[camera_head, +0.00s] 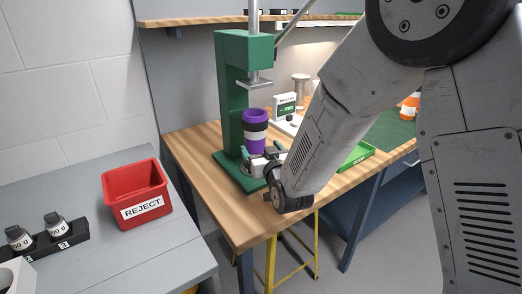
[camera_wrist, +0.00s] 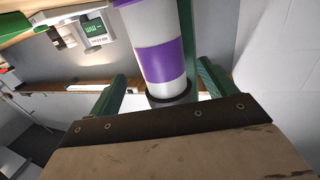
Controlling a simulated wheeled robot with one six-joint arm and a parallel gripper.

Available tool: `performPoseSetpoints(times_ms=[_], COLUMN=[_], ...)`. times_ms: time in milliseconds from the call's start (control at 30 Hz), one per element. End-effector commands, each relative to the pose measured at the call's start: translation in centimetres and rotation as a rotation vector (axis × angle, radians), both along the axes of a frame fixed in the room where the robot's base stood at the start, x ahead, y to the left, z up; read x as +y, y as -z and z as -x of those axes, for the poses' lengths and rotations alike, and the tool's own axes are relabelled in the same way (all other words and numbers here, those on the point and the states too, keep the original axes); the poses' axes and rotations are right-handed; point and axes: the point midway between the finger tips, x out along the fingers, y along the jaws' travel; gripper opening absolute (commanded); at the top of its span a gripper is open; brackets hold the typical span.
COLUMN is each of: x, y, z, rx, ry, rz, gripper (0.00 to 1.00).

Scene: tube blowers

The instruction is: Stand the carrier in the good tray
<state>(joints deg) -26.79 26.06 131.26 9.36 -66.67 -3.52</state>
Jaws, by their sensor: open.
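The carrier (camera_head: 253,132) is a purple and white cylinder standing upright at the green press, under its ram. My gripper (camera_head: 263,160) is open at the carrier's lower part. In the wrist view the carrier (camera_wrist: 165,56) rises between the two green fingers of my gripper (camera_wrist: 162,86), with gaps visible on both sides. A dark ring shows at its lower end. A green tray (camera_head: 357,154), apparently the good tray, lies on the bench right of my arm. My arm hides part of it, and no label is readable.
The green press (camera_head: 231,95) has its column directly behind the carrier and its ram (camera_head: 254,82) above.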

Motion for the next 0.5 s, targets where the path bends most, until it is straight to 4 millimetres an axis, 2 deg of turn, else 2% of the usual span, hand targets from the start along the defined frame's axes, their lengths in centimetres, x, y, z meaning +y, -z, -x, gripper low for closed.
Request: performPoseSetpoints(times_ms=[167, 500], x=[0.7, 2.2], y=[0.1, 0.1], z=[-1.3, -6.0], rx=[-0.019, -0.017], ry=[-0.001, -0.001], rz=[-0.004, -0.003], gripper=[0.83, 0.83])
